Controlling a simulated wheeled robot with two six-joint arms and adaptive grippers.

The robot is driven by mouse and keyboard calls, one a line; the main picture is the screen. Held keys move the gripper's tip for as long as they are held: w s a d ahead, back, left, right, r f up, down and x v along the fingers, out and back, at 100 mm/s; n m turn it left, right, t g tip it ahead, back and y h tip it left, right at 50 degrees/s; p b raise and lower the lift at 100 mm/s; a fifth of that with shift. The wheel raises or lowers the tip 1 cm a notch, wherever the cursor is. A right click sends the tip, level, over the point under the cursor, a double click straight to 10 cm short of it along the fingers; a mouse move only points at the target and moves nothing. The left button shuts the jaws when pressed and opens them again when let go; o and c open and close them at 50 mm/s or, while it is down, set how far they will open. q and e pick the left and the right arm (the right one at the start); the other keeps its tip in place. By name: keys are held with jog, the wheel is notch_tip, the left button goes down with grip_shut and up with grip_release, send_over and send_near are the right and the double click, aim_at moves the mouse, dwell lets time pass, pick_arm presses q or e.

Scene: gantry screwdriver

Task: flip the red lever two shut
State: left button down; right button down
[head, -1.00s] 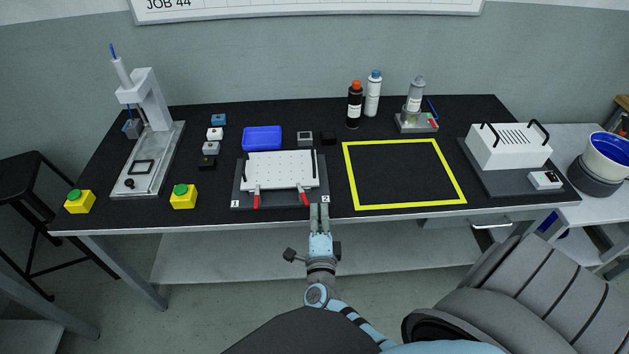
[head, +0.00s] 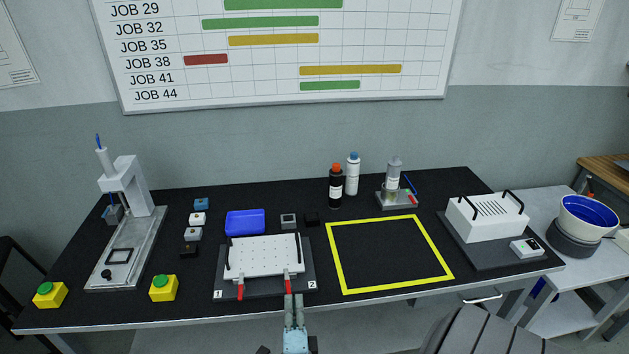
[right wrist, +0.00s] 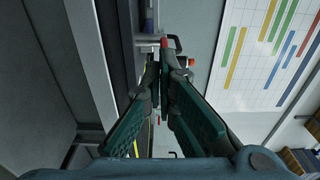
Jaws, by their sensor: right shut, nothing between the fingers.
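The white fixture plate (head: 265,257) lies on a dark base with labels 1 and 2 at its front corners. Red lever two (head: 288,285) is at the front right, beside label 2, its red handle pointing toward me. Red lever one (head: 241,292) is at the front left and also points forward. My right gripper (head: 293,298) is shut and empty, its tips right at the front end of lever two; I cannot tell whether they touch. In the right wrist view the closed fingers (right wrist: 167,62) have red pieces near their tips, partly hidden. My left gripper is out of view.
A blue tray (head: 245,223) stands behind the plate. A yellow-outlined square (head: 335,258) of free table is to the right. Yellow boxes with green buttons (head: 163,288) stand at left. Bottles (head: 335,187) stand at the back.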

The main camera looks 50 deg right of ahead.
notch_tip(320, 180, up, 10)
dwell(0.6)
dwell(0.4)
